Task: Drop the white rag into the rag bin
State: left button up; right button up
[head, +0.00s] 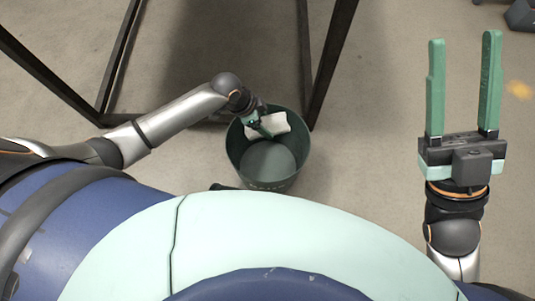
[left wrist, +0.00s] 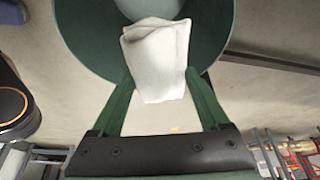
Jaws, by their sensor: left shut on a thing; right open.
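The white rag (head: 269,125) is in my left gripper (head: 264,130), over the far part of the opening of the dark green rag bin (head: 232,147). In the left wrist view the rag (left wrist: 156,55) is pinched between the two green fingers of my left gripper (left wrist: 158,82). The bin's green wall (left wrist: 85,30) shows behind the rag there. The visible bin floor looks empty in the head view. My right gripper (head: 463,85) is open and empty at the right, with its fingers apart, away from the bin.
A dark metal frame (head: 304,70) stands on the floor behind the bin, one leg close to the bin's far right side. A dark object (head: 522,14) lies at the top right corner. The floor (head: 385,130) between the bin and my right gripper is clear.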

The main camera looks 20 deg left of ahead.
pick_arm(q)
jog(key=shift+f+b, duration=0.35)
jog(key=shift+f, duration=0.25)
jog(key=shift+r, duration=0.1)
pick_arm(e)
jog(key=shift+a+f, duration=0.1)
jog(key=shift+f, duration=0.65)
pick_arm(q)
jog(key=o, duration=1.2)
jog(key=p+v, duration=0.6)
jog(key=v, duration=0.6)
jog(key=shift+s+a+r+p, duration=0.1)
jog(key=shift+s+r+p, duration=0.1)
jog(key=shift+p, duration=0.2)
pick_arm(e)
notch_tip(320, 180, up, 7)
jog(key=shift+d+n, duration=0.4)
pick_arm(q)
jog(key=shift+w, duration=0.1)
pick_arm(e)
jog(key=shift+s, duration=0.15)
